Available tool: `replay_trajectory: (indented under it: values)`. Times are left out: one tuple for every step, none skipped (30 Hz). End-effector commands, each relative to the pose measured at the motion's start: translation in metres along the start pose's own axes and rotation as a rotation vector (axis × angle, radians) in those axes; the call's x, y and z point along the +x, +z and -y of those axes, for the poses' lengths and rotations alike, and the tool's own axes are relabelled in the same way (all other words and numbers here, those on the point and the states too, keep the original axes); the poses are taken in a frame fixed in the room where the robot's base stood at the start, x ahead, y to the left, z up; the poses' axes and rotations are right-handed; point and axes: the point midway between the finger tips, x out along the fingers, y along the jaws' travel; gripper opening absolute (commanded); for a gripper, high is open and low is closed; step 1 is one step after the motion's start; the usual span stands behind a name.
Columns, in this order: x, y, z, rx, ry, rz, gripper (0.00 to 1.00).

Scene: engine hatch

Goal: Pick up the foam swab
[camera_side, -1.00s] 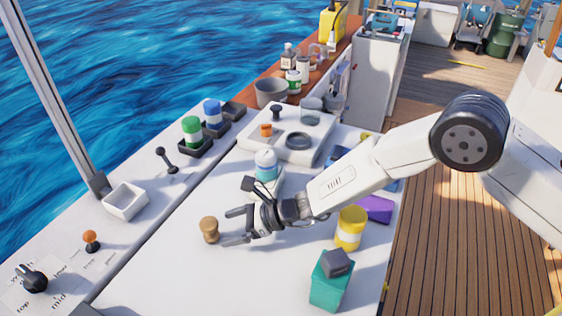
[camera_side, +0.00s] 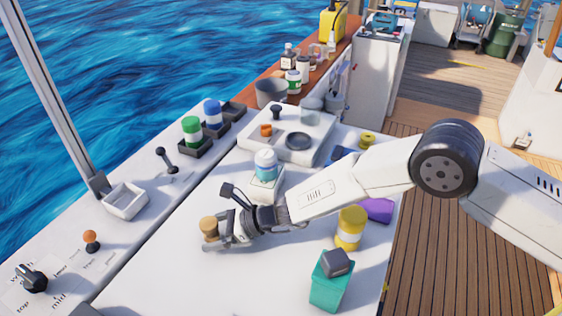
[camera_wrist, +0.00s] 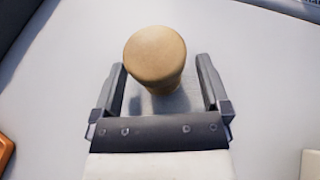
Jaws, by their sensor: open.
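The foam swab appears to be the tan, round-topped piece (camera_side: 209,228) standing upright on the white worktop. It also shows in the wrist view (camera_wrist: 155,57), between and slightly beyond the fingertips. My gripper (camera_side: 215,236) is open and low over the worktop, with one finger on each side of the tan piece. In the wrist view my gripper (camera_wrist: 160,80) shows gaps between both fingers and the piece. The lower part of the piece is partly hidden by a finger in the side view.
A white-and-blue jar (camera_side: 265,165) stands behind my gripper. A yellow jar (camera_side: 350,228) and a teal box (camera_side: 329,285) with a grey block stand to the right. A white tray (camera_side: 125,201) lies to the left. The worktop in front is clear.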

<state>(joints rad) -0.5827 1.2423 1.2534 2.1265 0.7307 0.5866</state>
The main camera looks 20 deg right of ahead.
Motion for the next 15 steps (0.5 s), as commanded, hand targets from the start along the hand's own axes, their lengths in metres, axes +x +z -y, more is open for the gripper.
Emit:
replay_trajectory:
  values:
    - [-0.0001, 0.0, 0.0, 0.0, 0.0, 0.0, 0.96]
    - [-0.0001, 0.0, 0.0, 0.0, 0.0, 0.0, 0.96]
    - [-0.0001, 0.0, 0.0001, 0.0, 0.0, 0.0, 0.96]
    - [-0.0002, 0.0, 0.0001, 0.0, 0.0, 0.0, 0.96]
    - [-0.0002, 0.0, 0.0, 0.0, 0.0, 0.0, 0.96]
    - [-0.0002, 0.0, 0.0001, 0.0, 0.0, 0.0, 0.87]
    - [-0.0002, 0.0, 0.0001, 0.0, 0.0, 0.0, 0.77]
    - [-0.0002, 0.0, 0.0001, 0.0, 0.0, 0.0, 0.68]
    - [-0.0002, 0.0, 0.0001, 0.0, 0.0, 0.0, 0.55]
    - [-0.0002, 0.0, 0.0001, 0.0, 0.0, 0.0, 0.46]
    - [-0.0002, 0.0, 0.0001, 0.0, 0.0, 0.0, 0.36]
    - [-0.0002, 0.0, 0.0001, 0.0, 0.0, 0.0, 0.23]
    - [-0.0002, 0.0, 0.0001, 0.0, 0.0, 0.0, 0.14]
    - [-0.0002, 0.0, 0.0001, 0.0, 0.0, 0.0, 0.04]
    - [-0.0002, 0.0003, 0.0001, 0.0, 0.0, 0.001, 0.0]
